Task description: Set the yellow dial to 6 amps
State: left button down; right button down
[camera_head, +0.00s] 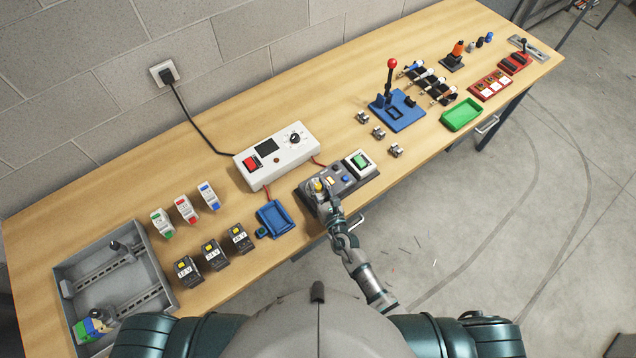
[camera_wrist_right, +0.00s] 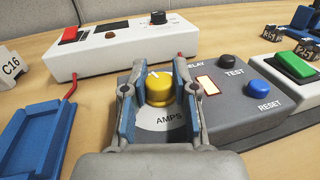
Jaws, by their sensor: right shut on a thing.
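The yellow dial (camera_wrist_right: 159,90) sits on the grey relay box (camera_wrist_right: 237,127), over a light plate marked AMPS. A white mark shows on top of the dial. The number it points at is hidden. In the head view the dial (camera_head: 317,185) is small, on the left part of the relay box (camera_head: 341,179). My right gripper (camera_wrist_right: 157,82) has its two blue-padded fingers on either side of the dial and is shut on it. In the head view my right gripper (camera_head: 328,200) reaches the box from the front. My left gripper is not in view.
A white supply unit (camera_head: 285,157) with a red switch stands behind. A blue tray (camera_head: 274,218) lies to the left.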

jog(key=c, duration=0.9)
grip_release()
jog(key=v, duration=1.2)
jog(key=shift+w, duration=0.1)
